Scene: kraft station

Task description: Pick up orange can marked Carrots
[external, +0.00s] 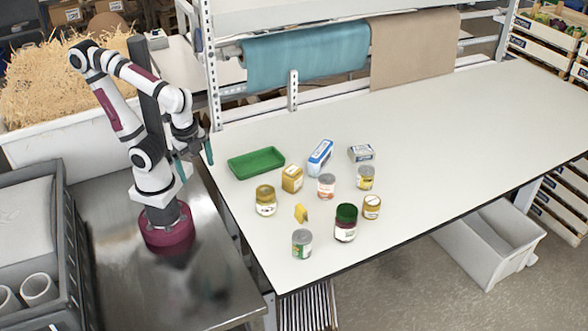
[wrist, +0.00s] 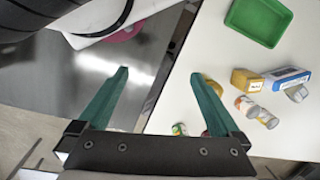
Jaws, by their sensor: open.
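The can with an orange-and-white label (external: 326,187) stands upright among the group of goods on the white table; its print is too small to read. It appears to be the can (wrist: 247,107) at the right of the wrist view, beside another can. My gripper (external: 195,163) is open and empty, over the steel bench left of the table and well away from the can. In the wrist view its two teal fingers (wrist: 159,74) are spread apart, with nothing between them. The right finger partly covers some goods.
A green tray (external: 256,163) lies at the back left. The table's right side is clear.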

